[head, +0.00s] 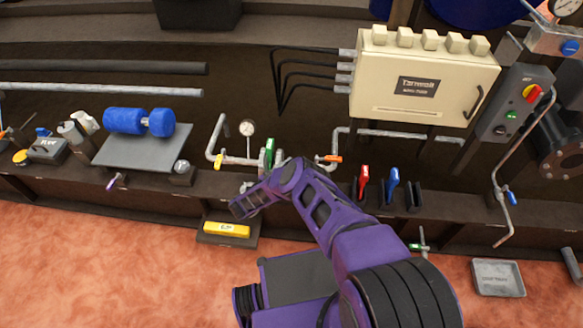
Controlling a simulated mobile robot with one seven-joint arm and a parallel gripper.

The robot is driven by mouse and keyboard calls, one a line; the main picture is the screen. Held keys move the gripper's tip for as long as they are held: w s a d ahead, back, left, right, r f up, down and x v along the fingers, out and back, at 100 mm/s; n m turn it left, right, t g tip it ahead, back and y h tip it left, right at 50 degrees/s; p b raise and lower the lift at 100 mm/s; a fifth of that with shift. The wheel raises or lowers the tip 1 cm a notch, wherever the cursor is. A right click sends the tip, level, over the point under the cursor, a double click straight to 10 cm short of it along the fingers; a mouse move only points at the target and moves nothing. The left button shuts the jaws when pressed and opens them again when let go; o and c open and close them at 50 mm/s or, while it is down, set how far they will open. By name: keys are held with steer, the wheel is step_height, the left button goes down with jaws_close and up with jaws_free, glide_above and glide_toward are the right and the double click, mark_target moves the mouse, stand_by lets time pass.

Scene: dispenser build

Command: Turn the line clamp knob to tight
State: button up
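I cannot tell for sure which part is the line clamp knob; no label for it is readable. Small candidates along the bench front are a round silver knob on a dark block (182,172), a small purple-handled part (115,181) and a green-and-grey T-shaped fitting (421,242). My gripper (242,207) is at the end of my purple arm, over the bench's front edge, right of the silver knob and apart from it. Its fingers are too small to read, and I see nothing clearly held. My arm hides part of the bench in the middle.
Pipework with a gauge (247,128) and a green handle (270,148) stands just behind my gripper. A blue roll (139,121) lies on a grey plate at left. Red (364,179) and blue (392,182) handles stand right of my arm. A cream box (425,80) is behind.

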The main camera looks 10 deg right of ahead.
steer(key=shift+m+g+h, duration=0.4)
steer(key=shift+m+g, duration=0.1)
steer(key=shift+g, duration=0.2)
steer(key=shift+w+m+g+h, duration=0.1)
steer(key=shift+m+g+h, duration=0.2)
steer(key=shift+g, duration=0.1)
steer(key=o, duration=1.4)
